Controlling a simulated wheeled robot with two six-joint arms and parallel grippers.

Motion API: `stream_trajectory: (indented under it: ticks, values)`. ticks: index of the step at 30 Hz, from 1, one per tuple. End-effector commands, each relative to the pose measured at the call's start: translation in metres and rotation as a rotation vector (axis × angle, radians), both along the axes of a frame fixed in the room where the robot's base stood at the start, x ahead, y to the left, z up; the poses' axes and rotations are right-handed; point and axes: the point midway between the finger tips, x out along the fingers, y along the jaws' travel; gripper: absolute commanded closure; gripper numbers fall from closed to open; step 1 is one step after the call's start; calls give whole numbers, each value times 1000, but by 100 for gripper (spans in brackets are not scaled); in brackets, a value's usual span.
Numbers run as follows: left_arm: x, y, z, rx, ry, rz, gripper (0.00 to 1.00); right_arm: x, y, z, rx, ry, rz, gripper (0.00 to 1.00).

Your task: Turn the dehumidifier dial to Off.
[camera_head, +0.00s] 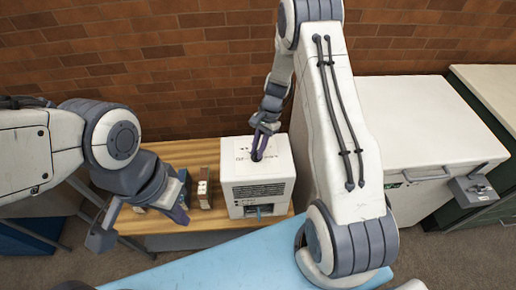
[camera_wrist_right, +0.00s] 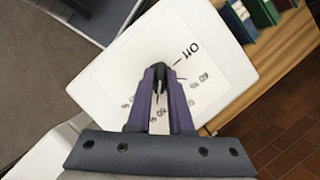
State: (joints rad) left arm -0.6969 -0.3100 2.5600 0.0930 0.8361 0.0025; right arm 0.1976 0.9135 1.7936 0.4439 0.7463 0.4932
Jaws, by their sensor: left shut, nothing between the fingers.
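The dehumidifier (camera_head: 258,190) is a white box with a front grille, standing on the wooden table (camera_head: 215,120). Its top panel also shows in the right wrist view (camera_wrist_right: 120,70), with an "Off" label (camera_wrist_right: 193,50) and number marks around the dial. The small black dial (camera_wrist_right: 160,70) sits between the right fingertips, which partly hide it; its pointer direction is unclear. My right gripper (camera_head: 260,150) reaches down from above and is shut on the dial. My left gripper (camera_head: 180,213) is shut and empty, left of the dehumidifier and apart from it.
A light blue surface (camera_head: 225,262) lies in front. A large white chest (camera_head: 415,125) with a latch stands right. A brick wall (camera_head: 150,60) closes the back.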

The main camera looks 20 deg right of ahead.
Motion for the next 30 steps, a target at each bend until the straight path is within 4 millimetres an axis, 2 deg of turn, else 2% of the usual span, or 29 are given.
stream_trajectory:
  ticks: [14, 20, 30]
  values:
    - [0, 0, -1, 0, 0, 0, 100, 0, 0, 0, 1, 1, 46, 100]
    - [0, 0, -3, 0, 0, 0, 100, 1, 1, 0, 1, 0, 162, 100]
    - [0, 0, -9, 0, 0, -1, 100, 3, 2, 0, 0, -1, 473, 100]
